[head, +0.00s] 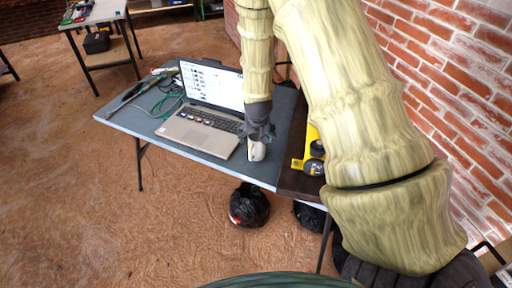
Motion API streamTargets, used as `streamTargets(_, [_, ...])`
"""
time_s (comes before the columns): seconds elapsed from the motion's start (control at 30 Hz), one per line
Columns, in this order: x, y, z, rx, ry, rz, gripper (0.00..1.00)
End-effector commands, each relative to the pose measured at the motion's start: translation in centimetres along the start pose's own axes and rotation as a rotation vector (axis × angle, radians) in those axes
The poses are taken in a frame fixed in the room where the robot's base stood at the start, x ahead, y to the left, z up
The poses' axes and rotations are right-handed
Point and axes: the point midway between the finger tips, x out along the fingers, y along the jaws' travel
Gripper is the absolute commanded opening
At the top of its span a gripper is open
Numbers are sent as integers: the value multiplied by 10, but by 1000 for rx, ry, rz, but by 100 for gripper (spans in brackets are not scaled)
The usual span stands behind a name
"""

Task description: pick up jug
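My gripper (258,136) is dark and points down over the right part of the grey-blue table (222,165), beside the open laptop. A small white object (257,151) stands on the table directly under the fingers. It may be the jug, but the gripper covers its top and it is too small to be sure. I cannot tell whether the fingers touch it or are around it. No other clear jug shows.
The open laptop (205,125) is left of my gripper. Cables and tools (150,92) lie further left. A yellow tool (309,150) lies on the dark table to the right, near the brick wall (450,60). Black bags (249,205) sit on the floor below.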

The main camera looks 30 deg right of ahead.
Motion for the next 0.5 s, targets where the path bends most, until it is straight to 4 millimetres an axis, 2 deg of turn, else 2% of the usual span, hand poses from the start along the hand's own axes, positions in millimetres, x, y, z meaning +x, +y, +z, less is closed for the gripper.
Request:
streamTargets(0.3, [28, 2, -3, 0, -1, 0, 86])
streamTargets(0.5, [35, 2, -3, 0, 0, 0, 86])
